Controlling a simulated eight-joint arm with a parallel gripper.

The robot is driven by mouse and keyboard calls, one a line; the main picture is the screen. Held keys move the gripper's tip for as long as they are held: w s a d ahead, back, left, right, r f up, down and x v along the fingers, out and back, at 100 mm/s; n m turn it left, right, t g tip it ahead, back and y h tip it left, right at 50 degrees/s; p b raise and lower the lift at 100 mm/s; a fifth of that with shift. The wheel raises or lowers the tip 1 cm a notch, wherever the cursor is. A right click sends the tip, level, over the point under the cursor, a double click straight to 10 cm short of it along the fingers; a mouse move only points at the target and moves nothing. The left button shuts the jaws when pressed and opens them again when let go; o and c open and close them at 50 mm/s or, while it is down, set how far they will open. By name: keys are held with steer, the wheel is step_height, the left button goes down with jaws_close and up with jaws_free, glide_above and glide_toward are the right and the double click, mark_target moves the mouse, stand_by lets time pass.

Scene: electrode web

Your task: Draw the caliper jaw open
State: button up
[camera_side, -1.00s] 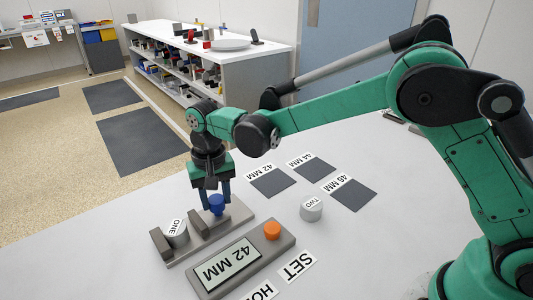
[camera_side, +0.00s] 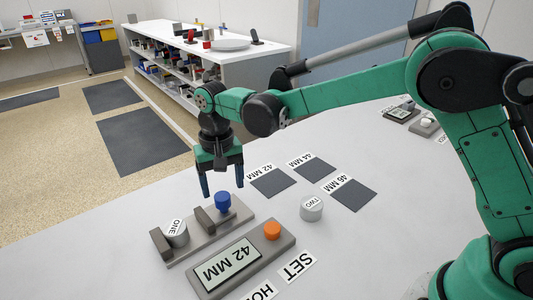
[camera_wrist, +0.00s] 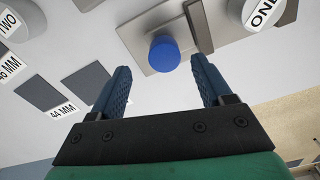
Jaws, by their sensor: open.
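The caliper base (camera_side: 190,248) lies on the table with a fixed jaw (camera_side: 160,243) at its left end and a sliding jaw (camera_side: 205,219) nearer its right end. A blue knob (camera_side: 223,202) stands beside the sliding jaw; it also shows in the wrist view (camera_wrist: 163,54). A grey cylinder marked ONE (camera_side: 176,234) stands between the jaws, with a gap between it and the sliding jaw. My gripper (camera_side: 222,190) is open and empty just above the blue knob. In the wrist view its fingers (camera_wrist: 160,64) are spread on either side of the knob.
A display unit (camera_side: 228,264) reading 42 MM with an orange button (camera_side: 272,230) lies in front. A grey cylinder marked TWO (camera_side: 311,208) stands to the right. Dark pads (camera_side: 349,194) labelled 42, 44 and 46 MM lie behind it. SET (camera_side: 297,266) and partly cut-off labels lie near the front.

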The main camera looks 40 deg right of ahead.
mark_target(224, 195)
steer(key=shift+r, duration=1.6)
step_height(224, 195, up, 8)
steer(key=s+d+f+n+t, duration=0.3)
steer(key=s+d+t, duration=0.4)
steer(key=s+d, duration=0.5)
steer(key=shift+s+d+f, duration=0.15)
steer(key=shift+s+f, duration=0.5)
steer(key=shift+s, duration=0.25)
